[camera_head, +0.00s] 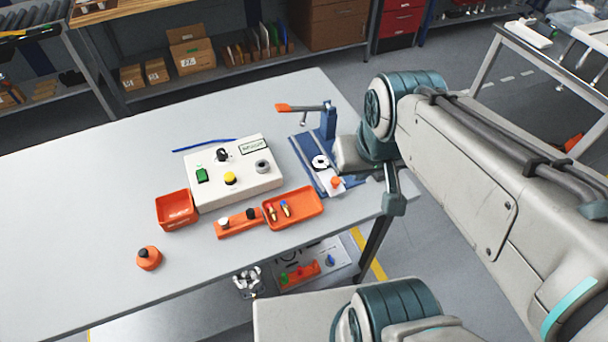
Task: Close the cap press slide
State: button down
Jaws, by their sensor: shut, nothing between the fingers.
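The cap press (328,122) is a blue stand on a blue base near the right end of the table, with an orange-tipped lever pointing left. Its pale slide (328,176) lies on the base, carrying a white round part with a dark centre, and an orange knob (336,182) is at its near end. The slide sticks out toward the table's front edge. My gripper (393,204) is shut and empty, to the right of the slide and apart from the knob, near the table's right edge. My wrist hides part of the base's right side.
Left of the press stand a white control box (236,172), an orange tray (293,207) with small parts, an orange holder (238,223) and an orange bin (176,209). The table's left side is clear.

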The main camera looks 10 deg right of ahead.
aim_at(332, 185)
jog(key=z, duration=1.3)
jog(key=k, duration=0.85)
jog(key=u, duration=1.1)
jog(key=i, duration=0.5)
jog(key=u, duration=0.05)
